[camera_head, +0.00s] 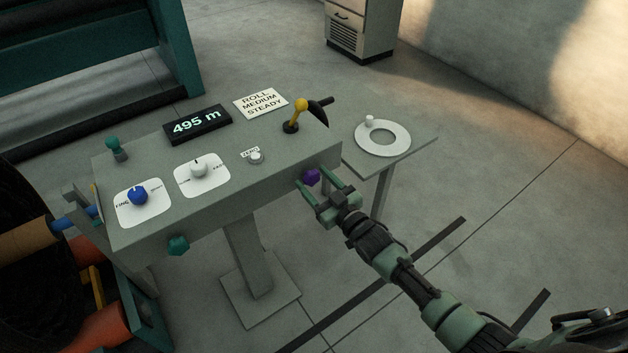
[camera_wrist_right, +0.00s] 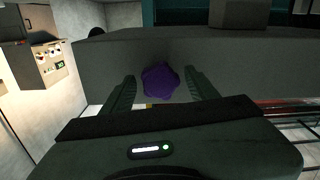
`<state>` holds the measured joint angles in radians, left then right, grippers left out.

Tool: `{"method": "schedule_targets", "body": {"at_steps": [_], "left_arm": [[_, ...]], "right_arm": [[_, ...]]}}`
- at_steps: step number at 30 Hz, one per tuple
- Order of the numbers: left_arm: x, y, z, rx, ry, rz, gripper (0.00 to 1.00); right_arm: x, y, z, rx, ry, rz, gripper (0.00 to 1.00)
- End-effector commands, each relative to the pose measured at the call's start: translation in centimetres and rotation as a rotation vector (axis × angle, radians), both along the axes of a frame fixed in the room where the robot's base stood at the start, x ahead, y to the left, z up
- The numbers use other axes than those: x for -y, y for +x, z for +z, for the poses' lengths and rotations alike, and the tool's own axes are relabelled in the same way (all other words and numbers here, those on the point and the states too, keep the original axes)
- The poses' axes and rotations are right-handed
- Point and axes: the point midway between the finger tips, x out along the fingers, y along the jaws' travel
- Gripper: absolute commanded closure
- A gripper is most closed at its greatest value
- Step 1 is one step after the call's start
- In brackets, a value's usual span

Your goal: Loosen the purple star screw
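The purple star screw (camera_head: 312,177) sits on the front face of the grey console (camera_head: 215,205), near its right end. It shows large in the right wrist view (camera_wrist_right: 160,82), between and a little beyond my fingers. My right gripper (camera_head: 325,187) is open, with one finger on each side of the screw. In the right wrist view the gripper (camera_wrist_right: 157,92) has a visible gap between each finger and the screw. My left gripper is not in view.
A teal star screw (camera_head: 178,245) is on the console's front left. The top carries a blue knob (camera_head: 138,196), a white knob (camera_head: 198,169), a yellow-topped lever (camera_head: 300,106) and a display (camera_head: 197,123) reading 495 m. A side shelf (camera_head: 418,136) holds a white ring (camera_head: 383,138).

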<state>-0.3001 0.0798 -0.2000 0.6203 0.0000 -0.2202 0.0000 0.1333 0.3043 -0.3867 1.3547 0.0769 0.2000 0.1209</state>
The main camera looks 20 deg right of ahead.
Motion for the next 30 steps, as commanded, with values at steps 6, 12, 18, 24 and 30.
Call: {"method": "schedule_targets", "body": {"at_steps": [6,12,18,24,30], "left_arm": [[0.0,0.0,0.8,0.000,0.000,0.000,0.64],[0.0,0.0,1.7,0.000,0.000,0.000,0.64],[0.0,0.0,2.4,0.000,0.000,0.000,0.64],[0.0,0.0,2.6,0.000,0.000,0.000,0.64],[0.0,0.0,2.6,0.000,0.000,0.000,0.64]], "right_arm": [[0.4,-1.0,0.1,-0.003,-0.001,0.000,0.41],[0.9,-2.5,0.2,-0.002,-0.001,0.001,0.41],[1.5,-4.0,0.1,-0.001,0.001,0.000,0.41],[1.7,-4.7,0.1,0.000,0.000,0.000,0.41],[1.7,-4.7,0.0,0.000,0.000,0.000,0.41]]}}
